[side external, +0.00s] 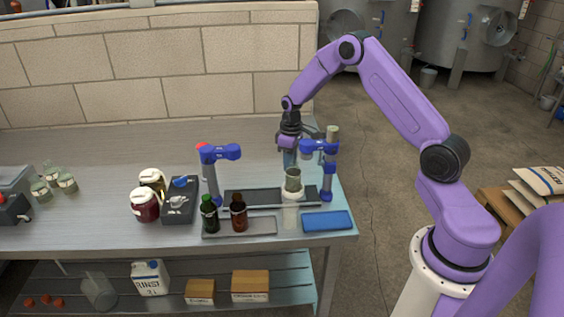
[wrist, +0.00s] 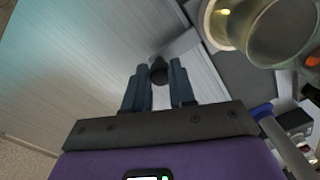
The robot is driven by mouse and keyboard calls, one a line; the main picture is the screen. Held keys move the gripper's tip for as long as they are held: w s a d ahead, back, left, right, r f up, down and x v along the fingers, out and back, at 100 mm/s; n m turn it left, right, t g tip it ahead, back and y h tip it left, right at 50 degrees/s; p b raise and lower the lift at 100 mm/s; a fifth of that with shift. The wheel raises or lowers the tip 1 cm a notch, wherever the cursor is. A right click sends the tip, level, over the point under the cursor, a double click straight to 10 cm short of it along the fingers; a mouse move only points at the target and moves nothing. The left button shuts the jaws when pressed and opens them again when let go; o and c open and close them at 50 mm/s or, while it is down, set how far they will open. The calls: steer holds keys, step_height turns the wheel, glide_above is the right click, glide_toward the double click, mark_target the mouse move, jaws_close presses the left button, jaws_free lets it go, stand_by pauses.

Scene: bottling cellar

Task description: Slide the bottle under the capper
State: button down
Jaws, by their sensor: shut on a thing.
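My gripper (side external: 289,160) reaches down at the back, left of the right blue stand. In the wrist view its fingers (wrist: 158,78) are closed around a small dark knob (wrist: 158,68). A pale grey bar (wrist: 180,45) runs beside the knob, but I cannot tell if they join. The right blue stand (side external: 328,170), with a blue head, looks like the capper; a second blue stand (side external: 213,175) has a red knob. A dark green bottle (side external: 209,213) and a brown bottle (side external: 238,211) stand upright at the front, apart from my gripper.
A blue pad (side external: 327,221) lies front right. Jugs (side external: 146,205) and a dark box (side external: 178,203) stand left. The bench behind is clear.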

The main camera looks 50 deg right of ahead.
steer(key=shift+s+d, duration=0.15)
steer(key=c, duration=0.9)
jaws_free()
steer(key=shift+r, duration=0.15)
steer(key=r, duration=1.7)
steer(key=shift+d+r, duration=0.1)
steer(key=shift+d, duration=0.15)
steer(key=shift+c, duration=0.2)
